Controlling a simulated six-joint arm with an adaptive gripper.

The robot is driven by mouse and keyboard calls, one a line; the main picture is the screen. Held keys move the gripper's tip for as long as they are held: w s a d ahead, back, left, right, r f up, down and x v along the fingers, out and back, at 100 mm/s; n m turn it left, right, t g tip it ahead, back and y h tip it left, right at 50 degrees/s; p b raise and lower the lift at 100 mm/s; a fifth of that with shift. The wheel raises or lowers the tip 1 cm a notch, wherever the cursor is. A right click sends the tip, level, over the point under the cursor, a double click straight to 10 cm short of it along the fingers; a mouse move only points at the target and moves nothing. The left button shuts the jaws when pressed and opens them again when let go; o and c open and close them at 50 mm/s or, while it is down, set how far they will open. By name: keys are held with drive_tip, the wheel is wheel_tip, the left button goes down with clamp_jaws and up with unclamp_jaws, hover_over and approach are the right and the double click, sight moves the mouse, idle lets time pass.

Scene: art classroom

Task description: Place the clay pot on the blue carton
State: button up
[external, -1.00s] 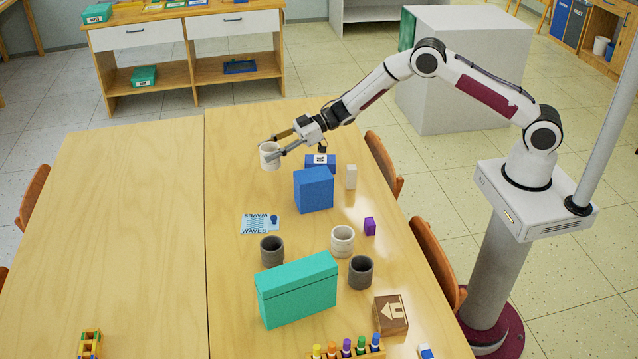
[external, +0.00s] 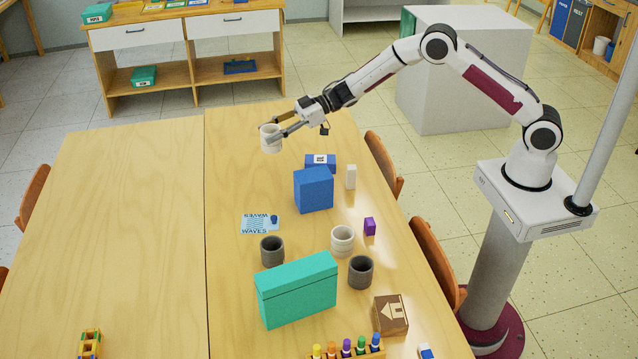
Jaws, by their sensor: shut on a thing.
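My gripper (external: 271,134) is shut on a white cup-shaped pot (external: 270,144), which it holds upright above the far part of the table. The blue carton (external: 314,191) stands on the table, nearer the camera and to the right of the held pot. Its top is bare. Another pale pot (external: 342,241) and two dark grey pots, one on the left (external: 272,252) and one on the right (external: 361,272), stand nearer the camera. I cannot tell from the picture which of these the task calls the clay pot.
A flat blue box (external: 320,162) lies behind the carton, with a white block (external: 350,177) to the right. A purple block (external: 369,226), a teal box (external: 297,290), a wooden house block (external: 391,314) and a WAVES card (external: 260,223) are nearer. The table's left half is mostly clear.

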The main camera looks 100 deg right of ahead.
drive_tip(key=s+a+r+n+y, duration=0.1)
drive_tip(key=s+a+r, duration=0.4)
drive_tip(key=s+r, duration=0.15)
drive_tip(key=n+y, duration=0.1)
drive_tip(key=y, duration=0.1)
hover_over(313, 174)
drive_tip(key=shift+a+f+g, duration=0.1)
drive_tip(key=shift+f+g, duration=0.25)
drive_tip(key=shift+g, duration=0.05)
drive_tip(key=shift+f, duration=0.1)
wheel_tip(313, 174, down, 6)
idle(0.4)
drive_tip(key=shift+f, duration=0.1)
drive_tip(key=shift+f, duration=1.8)
drive_tip(key=shift+f, duration=0.1)
